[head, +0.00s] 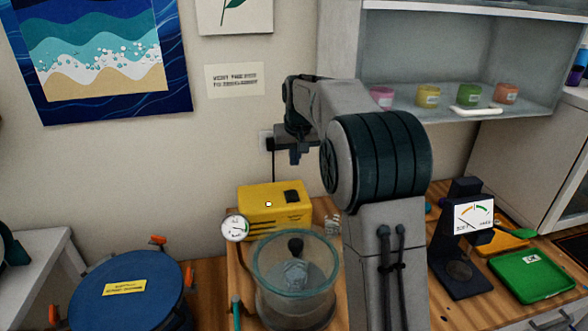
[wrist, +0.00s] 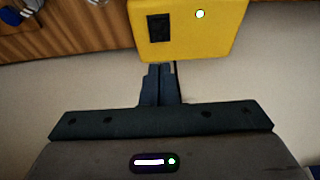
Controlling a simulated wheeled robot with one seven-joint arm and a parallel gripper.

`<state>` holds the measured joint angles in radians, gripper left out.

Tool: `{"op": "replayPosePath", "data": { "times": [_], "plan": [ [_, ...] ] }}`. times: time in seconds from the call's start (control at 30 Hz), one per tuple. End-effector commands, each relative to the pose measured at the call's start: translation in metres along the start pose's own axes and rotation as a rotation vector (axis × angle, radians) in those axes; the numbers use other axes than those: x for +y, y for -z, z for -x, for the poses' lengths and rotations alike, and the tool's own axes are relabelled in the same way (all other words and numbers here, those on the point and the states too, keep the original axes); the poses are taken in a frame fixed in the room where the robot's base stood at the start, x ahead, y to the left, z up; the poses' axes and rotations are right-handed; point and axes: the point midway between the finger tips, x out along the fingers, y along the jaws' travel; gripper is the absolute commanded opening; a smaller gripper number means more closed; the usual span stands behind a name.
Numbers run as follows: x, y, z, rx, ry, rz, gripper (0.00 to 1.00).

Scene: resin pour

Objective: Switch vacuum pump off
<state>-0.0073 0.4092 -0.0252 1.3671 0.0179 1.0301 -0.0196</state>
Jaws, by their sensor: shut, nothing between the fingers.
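The vacuum pump (head: 258,213) is a yellow box on the wooden bench, against the wall. A black switch (head: 292,196) sits on its top, with a small white light (head: 268,204) to the left of it. In the wrist view the yellow pump (wrist: 215,42) fills the upper middle, with the black switch (wrist: 159,28) and bright light (wrist: 200,14) showing. I cannot tell which way the switch is set. My gripper (head: 295,158) is above and behind the pump, near the wall. Its fingers (wrist: 160,70) are shut and empty, apart from the switch.
A round gauge (head: 235,228) and a clear glass chamber (head: 295,285) with a cup inside stand in front of the pump. A blue drum (head: 125,300) with orange clamps is at left. A shelf (head: 465,105) overhangs the back right.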

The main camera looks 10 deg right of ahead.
Motion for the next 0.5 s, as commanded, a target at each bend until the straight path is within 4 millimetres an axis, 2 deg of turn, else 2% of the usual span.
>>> {"op": "replayPosePath", "data": {
  "times": [0.5],
  "plan": [
    [-0.0021, 0.0040, 0.0039, 0.000, -0.001, 0.002, 0.00]
  ]
}}
